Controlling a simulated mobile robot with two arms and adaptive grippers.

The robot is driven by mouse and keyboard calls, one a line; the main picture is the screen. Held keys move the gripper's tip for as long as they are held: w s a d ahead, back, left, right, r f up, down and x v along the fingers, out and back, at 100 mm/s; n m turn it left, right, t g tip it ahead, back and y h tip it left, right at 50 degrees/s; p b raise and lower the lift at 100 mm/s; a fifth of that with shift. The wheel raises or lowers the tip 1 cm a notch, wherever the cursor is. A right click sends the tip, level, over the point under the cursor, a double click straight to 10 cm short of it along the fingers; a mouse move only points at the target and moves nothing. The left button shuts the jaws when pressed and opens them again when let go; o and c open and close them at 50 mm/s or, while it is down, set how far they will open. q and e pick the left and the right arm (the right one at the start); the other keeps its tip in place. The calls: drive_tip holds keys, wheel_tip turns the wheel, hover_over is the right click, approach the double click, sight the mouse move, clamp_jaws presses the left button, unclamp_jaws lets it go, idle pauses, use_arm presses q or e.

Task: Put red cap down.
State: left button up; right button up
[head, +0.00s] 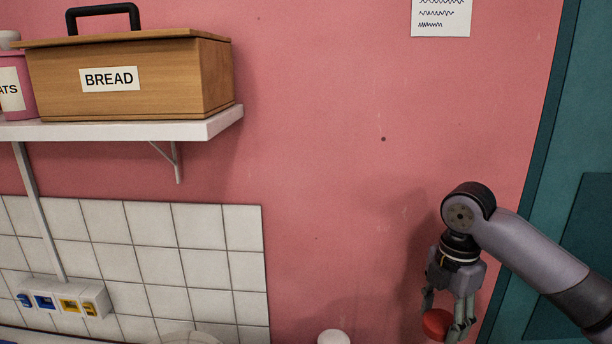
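The red cap (437,324) is at the lower right of the head view, between the fingers of my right gripper (446,318). The gripper points down, and its fingers are closed around the cap's sides. The bottom of the cap and the surface below it are not clearly visible. My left gripper is not in view.
A white shelf (150,130) at the upper left holds a wooden bread box (170,85) and a pink canister (18,88). A white rounded top (333,337) shows at the bottom edge. Sockets (62,298) sit on the tiled wall. A teal door (590,130) stands at right.

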sight(436, 329)
drive_tip(key=m, duration=0.2)
drive_tip(key=s+a+f+m, duration=0.1)
drive_tip(key=m, duration=0.1)
drive_tip(key=s+f+m, duration=0.1)
drive_tip(key=m, duration=0.1)
drive_tip(key=shift+a+m, duration=0.4)
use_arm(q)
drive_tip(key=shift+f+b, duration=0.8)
use_arm(e)
drive_tip(key=s+a+f+m, duration=0.4)
drive_tip(key=s+m, duration=0.1)
drive_tip(key=m, duration=1.1)
drive_tip(key=shift+s+f, duration=0.25)
drive_tip(key=shift+f, duration=0.1)
